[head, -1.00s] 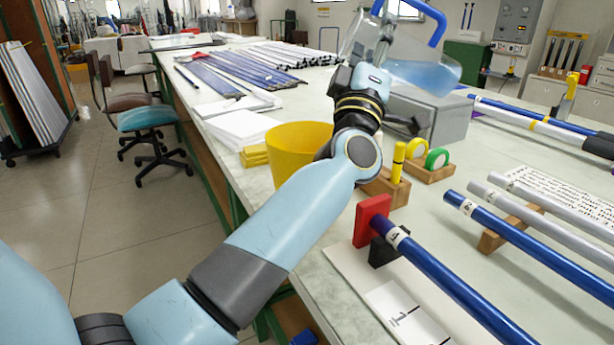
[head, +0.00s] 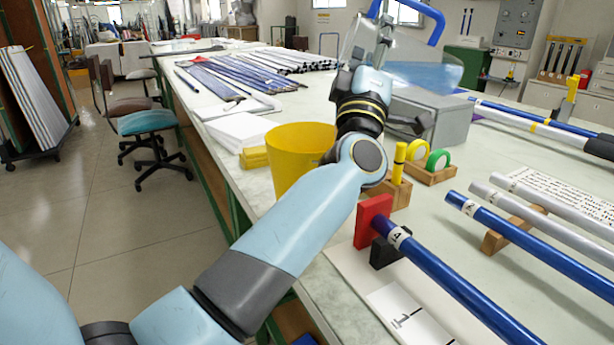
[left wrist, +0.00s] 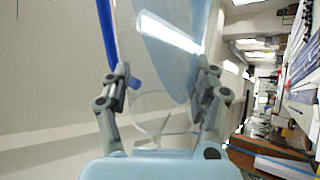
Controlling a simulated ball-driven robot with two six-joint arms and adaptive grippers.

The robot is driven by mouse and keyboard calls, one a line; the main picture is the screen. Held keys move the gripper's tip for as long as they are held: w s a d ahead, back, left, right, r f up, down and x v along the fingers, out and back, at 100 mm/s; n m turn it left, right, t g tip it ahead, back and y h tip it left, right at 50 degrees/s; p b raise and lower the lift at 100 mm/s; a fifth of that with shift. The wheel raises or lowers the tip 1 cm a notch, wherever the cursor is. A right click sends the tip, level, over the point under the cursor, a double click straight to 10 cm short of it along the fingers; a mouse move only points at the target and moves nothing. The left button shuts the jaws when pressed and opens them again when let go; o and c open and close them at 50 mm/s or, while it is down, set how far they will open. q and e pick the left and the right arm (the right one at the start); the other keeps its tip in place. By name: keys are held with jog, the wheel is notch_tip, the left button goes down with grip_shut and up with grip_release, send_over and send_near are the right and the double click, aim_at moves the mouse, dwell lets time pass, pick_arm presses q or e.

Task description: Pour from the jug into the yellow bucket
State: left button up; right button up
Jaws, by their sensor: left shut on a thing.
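The jug (head: 405,48) is clear, with a blue handle and light-blue liquid inside. My left gripper (head: 384,35) is shut on it and holds it above the table. In the left wrist view, both fingers of the left gripper (left wrist: 163,88) show with the clear jug wall and blue liquid (left wrist: 178,45) beyond them. The yellow bucket (head: 292,160) stands on the table, left of and lower than the jug, with my left arm partly covering its right side. Its inside bottom is hidden. No stream of liquid shows. My right gripper is not in view.
A grey box (head: 452,118) stands below the jug. Tape rolls on a wooden holder (head: 432,174) and a yellow marker (head: 398,163) are near my arm. Blue and grey rods fill the right side. Yellow blocks (head: 254,157) and white sheets (head: 238,130) lie by the bucket.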

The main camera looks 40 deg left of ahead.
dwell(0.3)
pick_arm(q)
jog(key=shift+f+n+y+b, duration=0.35)
jog(key=shift+n+y+b, duration=0.35)
jog(key=shift+s+a, duration=0.1)
dwell(0.6)
jog(key=shift+f+n+g+y+b, duration=0.3)
jog(key=shift+n+g+b, duration=0.1)
jog(key=shift+n+b, duration=0.25)
jog(key=shift+f+y, duration=0.1)
jog(key=shift+y, duration=0.2)
jog(key=shift+a+f+n+g+y+b, duration=0.1)
jog(key=shift+f+n+g+y+b, duration=0.25)
jog(key=shift+n+b, duration=0.25)
jog(key=shift+s+n, duration=0.1)
jog(key=shift+n, duration=0.15)
dwell(0.7)
